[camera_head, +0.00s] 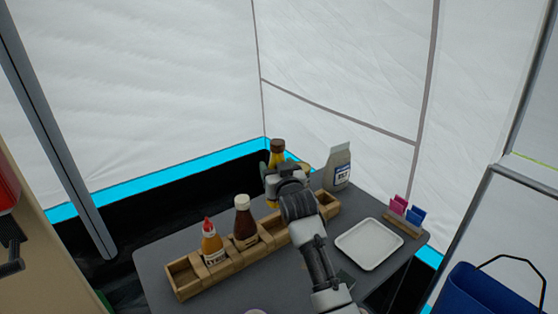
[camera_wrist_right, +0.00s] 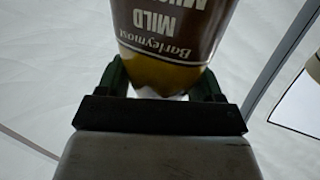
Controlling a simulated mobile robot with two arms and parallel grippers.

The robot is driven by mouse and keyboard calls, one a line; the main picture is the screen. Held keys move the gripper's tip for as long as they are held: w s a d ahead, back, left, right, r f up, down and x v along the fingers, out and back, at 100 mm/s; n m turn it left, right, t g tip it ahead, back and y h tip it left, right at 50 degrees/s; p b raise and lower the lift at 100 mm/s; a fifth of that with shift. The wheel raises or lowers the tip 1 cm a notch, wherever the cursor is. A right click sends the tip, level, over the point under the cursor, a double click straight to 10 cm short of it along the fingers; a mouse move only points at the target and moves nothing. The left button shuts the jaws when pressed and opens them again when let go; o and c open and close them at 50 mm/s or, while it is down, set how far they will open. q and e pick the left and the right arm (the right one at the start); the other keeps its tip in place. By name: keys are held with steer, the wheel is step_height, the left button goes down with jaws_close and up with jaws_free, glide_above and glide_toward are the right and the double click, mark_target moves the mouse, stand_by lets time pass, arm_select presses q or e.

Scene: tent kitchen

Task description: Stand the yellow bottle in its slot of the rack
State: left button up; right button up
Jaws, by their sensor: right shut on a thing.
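The yellow bottle (camera_head: 277,158) has a brown cap and stands roughly upright, held in my right gripper (camera_head: 284,172). Its lower part is mostly hidden behind the gripper in the head view. The right wrist view shows its brown label and yellow body (camera_wrist_right: 160,72) close up between the fingers. The wooden rack (camera_head: 215,276) lies along the table. I cannot tell whether the yellow bottle touches the rack. My left gripper is not in view.
A grey-white bag (camera_head: 337,168) stands behind the rack's right end. A white tray (camera_head: 369,245) and a small holder with pink and blue cards (camera_head: 405,216) are on the right of the dark table (camera_head: 160,255). A blue bin (camera_head: 485,292) is at lower right.

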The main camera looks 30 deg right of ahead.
mark_target(276, 205)
steer(key=shift+a+f+b, duration=0.2)
steer(key=shift+a+b, duration=0.05)
steer(key=shift+b, duration=0.1)
step_height(276, 205, down, 7)
steer(key=b, duration=0.7)
steer(key=shift+f, duration=0.35)
steer(key=shift+f+b, duration=1)
steer(key=shift+f, duration=0.75)
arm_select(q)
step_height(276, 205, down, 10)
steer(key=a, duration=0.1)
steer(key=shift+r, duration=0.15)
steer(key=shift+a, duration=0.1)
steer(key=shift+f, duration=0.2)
arm_select(e)
steer(key=shift+f, duration=0.5)
